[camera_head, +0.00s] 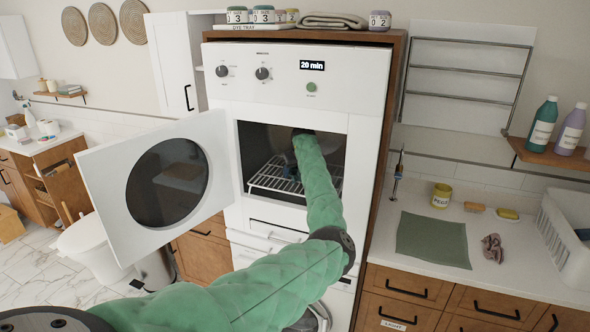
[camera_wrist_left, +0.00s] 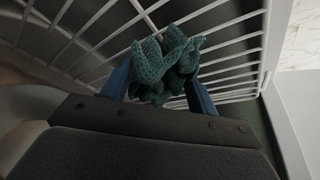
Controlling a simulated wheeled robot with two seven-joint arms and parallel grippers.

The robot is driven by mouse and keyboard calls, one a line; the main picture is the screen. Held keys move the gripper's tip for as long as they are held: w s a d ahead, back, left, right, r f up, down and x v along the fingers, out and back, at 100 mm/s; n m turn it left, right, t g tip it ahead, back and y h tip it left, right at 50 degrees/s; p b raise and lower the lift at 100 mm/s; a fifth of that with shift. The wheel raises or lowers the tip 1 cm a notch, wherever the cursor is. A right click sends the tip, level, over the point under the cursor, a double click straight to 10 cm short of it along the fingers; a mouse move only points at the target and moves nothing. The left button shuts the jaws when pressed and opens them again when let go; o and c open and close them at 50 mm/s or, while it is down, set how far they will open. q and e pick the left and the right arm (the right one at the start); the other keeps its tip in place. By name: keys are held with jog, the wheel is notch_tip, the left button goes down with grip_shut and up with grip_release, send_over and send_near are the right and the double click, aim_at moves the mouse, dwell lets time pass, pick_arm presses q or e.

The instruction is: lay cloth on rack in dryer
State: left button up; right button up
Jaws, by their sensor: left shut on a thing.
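The dryer (camera_head: 263,120) is a tall white front-loader with its door (camera_head: 110,190) swung open to the left. Inside is a white wire rack (camera_head: 268,179), which also shows in the left wrist view (camera_wrist_left: 95,42). My left arm reaches through the opening. My left gripper (camera_wrist_left: 160,90) is inside, its blue fingers shut on a crumpled teal-green cloth (camera_wrist_left: 165,62). The cloth is over the rack wires in the left wrist view; I cannot tell whether it touches them. In the head view my forearm mostly hides the gripper and cloth. My right gripper is not in view.
A counter at the right holds a green mat (camera_head: 433,240), a mauve rag (camera_head: 492,248), a yellow pot (camera_head: 441,196) and a white basket (camera_head: 565,235). Jars and a folded towel (camera_head: 333,20) sit on top of the dryer.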

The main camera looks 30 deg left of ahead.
pick_arm(q)
jog(key=shift+f, duration=0.2)
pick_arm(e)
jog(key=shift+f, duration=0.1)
pick_arm(q)
jog(key=o, duration=1)
jog(key=shift+c, duration=0.2)
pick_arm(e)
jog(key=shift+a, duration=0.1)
pick_arm(q)
jog(key=shift+r, duration=0.1)
